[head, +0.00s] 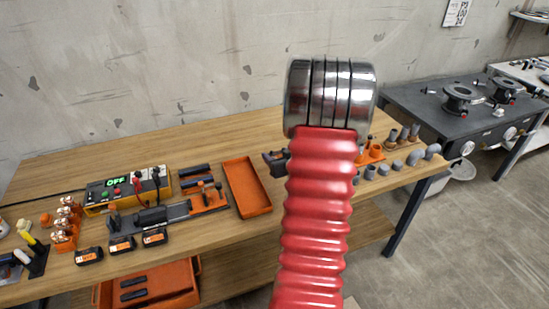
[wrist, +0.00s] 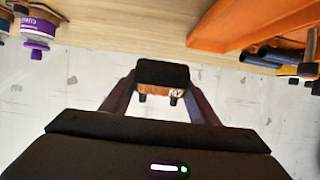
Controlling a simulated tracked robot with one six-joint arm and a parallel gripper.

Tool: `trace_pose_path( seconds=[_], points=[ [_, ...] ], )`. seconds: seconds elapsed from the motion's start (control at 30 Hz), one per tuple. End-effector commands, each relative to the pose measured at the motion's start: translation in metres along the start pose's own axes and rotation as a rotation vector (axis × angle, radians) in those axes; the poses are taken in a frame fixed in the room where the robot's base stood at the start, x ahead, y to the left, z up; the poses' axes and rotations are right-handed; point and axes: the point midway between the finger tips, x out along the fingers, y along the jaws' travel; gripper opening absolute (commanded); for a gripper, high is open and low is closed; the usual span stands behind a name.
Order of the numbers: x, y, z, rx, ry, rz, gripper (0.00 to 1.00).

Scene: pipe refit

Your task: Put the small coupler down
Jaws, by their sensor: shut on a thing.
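My gripper (wrist: 162,80) is shut on a small black and orange block (wrist: 162,76) with light marks and two dark stubs. The block sits between the fingertips, apart from the tabletop in the wrist picture. I cannot tell from its look whether it is the small coupler. In the head view my arm covers most of the gripper, and only a dark part of it (head: 274,157) shows left of the arm. The held block cannot be made out there. Several grey pipe fittings (head: 397,165) stand along the right front of the wooden table (head: 190,140).
An orange tray (head: 247,187) lies empty left of my arm. A power unit (head: 127,190) reading OFF, tools and batteries (head: 155,237) crowd the left. Orange holders (head: 371,153) stand right. The table's back strip is clear. A dark workbench (head: 470,110) stands farther right.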

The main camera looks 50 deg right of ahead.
Motion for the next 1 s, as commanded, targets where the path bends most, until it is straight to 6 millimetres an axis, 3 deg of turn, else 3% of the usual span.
trace_pose_path(
  seconds=[0.17, 0.27, 0.63, 1.0],
  points=[
    [0.007, -0.032, -0.009, -0.016, 0.006, -0.029, 0.32],
    [0.012, -0.062, -0.016, -0.031, 0.009, -0.054, 0.32],
    [0.016, -0.193, -0.038, -0.085, 0.019, -0.164, 0.32],
    [-0.008, -0.322, -0.044, -0.131, 0.021, -0.280, 0.32]
  ],
)
